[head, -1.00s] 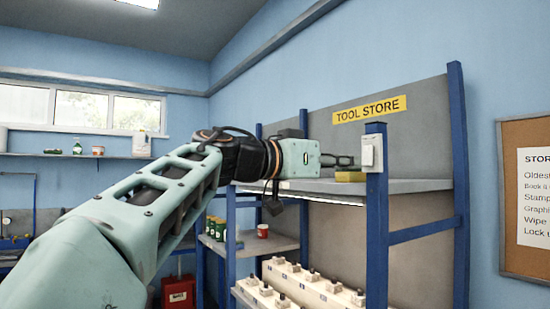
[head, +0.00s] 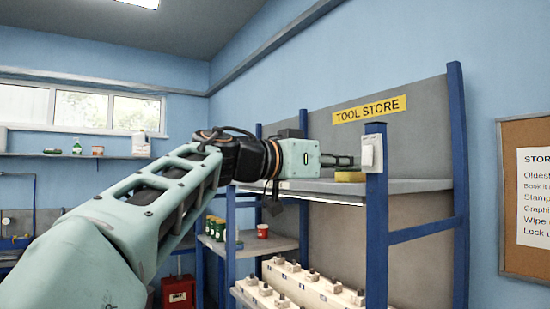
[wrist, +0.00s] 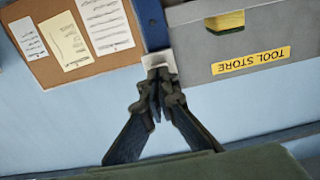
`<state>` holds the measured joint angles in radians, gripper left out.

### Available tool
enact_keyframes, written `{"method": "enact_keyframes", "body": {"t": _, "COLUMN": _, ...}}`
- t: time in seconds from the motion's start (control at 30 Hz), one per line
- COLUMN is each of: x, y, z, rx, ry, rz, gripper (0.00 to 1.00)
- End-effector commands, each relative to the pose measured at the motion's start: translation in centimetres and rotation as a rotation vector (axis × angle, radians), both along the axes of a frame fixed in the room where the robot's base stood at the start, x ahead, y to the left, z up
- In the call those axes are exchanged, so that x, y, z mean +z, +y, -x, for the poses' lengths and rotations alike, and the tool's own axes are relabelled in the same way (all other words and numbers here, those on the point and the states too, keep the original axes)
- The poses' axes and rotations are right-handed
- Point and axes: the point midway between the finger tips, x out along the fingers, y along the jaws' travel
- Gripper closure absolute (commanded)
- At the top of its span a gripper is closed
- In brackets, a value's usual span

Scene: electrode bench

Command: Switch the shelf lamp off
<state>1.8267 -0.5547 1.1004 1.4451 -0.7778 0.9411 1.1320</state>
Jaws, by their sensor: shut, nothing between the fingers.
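A white switch box (head: 371,153) is fixed near the top of the blue front post of the shelf rack. It also shows as a pale plate in the wrist view (wrist: 159,61). My gripper (head: 349,161) is shut and empty, with its fingertips just left of the switch at about its height. In the wrist view my gripper's fingertips (wrist: 156,82) are at the plate's near edge; I cannot tell whether they touch it. The rocker's position is too small to read. A bright white strip (head: 335,203), apparently the shelf lamp, shows under the upper shelf and looks lit.
A yellow block (head: 350,177) lies on the upper shelf (head: 420,185) close below my gripper. The blue post (head: 376,235) stands right beside the fingers. A notice board (head: 510,200) hangs at right.

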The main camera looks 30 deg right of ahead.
Motion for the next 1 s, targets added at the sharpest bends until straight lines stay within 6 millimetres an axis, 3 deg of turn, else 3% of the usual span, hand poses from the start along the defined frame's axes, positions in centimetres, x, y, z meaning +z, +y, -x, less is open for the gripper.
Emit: {"method": "enact_keyframes", "body": {"t": 1.0, "x": 0.0, "y": -2.1, "z": -0.2, "rx": 0.000, "ry": 0.000, "rz": 0.000, "gripper": 1.00}}
